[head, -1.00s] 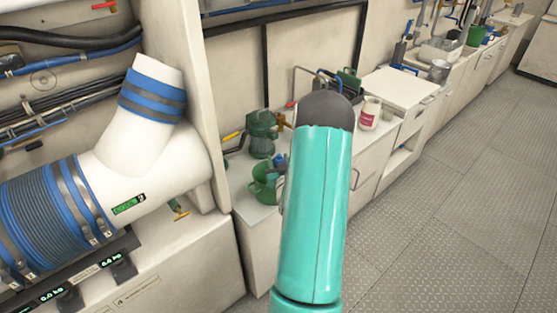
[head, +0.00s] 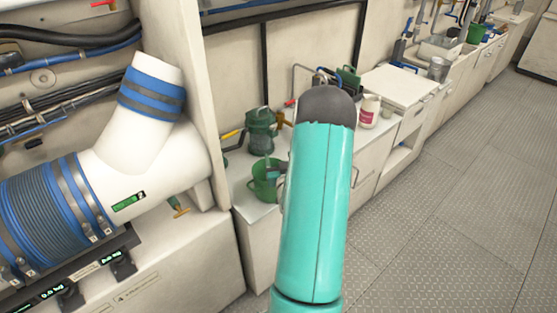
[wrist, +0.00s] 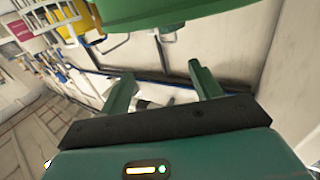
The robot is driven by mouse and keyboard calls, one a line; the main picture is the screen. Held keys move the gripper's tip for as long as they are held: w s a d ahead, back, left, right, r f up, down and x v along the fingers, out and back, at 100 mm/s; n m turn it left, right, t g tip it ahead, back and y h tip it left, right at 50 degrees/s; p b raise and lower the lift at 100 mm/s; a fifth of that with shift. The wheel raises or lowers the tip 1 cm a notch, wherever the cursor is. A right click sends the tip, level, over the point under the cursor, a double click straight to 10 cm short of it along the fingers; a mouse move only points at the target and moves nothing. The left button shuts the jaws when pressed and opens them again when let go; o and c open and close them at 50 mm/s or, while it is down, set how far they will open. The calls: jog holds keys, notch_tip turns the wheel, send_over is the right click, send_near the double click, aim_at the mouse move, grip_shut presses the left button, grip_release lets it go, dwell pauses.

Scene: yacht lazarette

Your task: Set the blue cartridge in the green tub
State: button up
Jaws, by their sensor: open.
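A green tub (head: 266,190) stands on the white counter left of my teal arm in the head view. A part of my gripper (head: 272,168) shows small at the tub's rim, partly hidden by my arm. In the wrist view my gripper (wrist: 163,88) has its two green fingers apart, with nothing clearly held between them. A large green curved surface (wrist: 150,14) fills the top of that view; I cannot tell whether it is the tub. I cannot make out the blue cartridge in either view; inside the tub is not clear.
A dark green pump-like unit (head: 262,132) stands behind the tub. A white and red mug (head: 369,110) stands right of my arm on the counter (head: 243,205). A white pipe with blue bands (head: 140,130) is at left. The grey floor (head: 450,210) at right is clear.

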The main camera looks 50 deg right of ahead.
jog(key=v, duration=1)
jog(key=shift+s+a, duration=0.3)
jog(key=w+a+r+n+g+y, duration=0.1)
jog(key=w+a+r+n+y, duration=0.25)
jog(key=w+a+r, duration=0.5)
jog(key=w+a+r+n+g+y, duration=0.2)
jog(key=w+a+r+y, duration=0.3)
jog(key=a, duration=0.6)
jog(key=s+a+r+n+g+y, duration=0.1)
jog(key=s+a+r, duration=0.3)
jog(key=s+a, duration=0.4)
jog(key=s+a+r+n+g+y, duration=0.2)
jog(key=s+a+r, duration=0.3)
jog(key=s+a, duration=0.4)
jog(key=a+g, duration=0.1)
jog(key=a, duration=0.3)
jog(key=shift+g+y, duration=0.3)
jog(key=shift+y, duration=0.05)
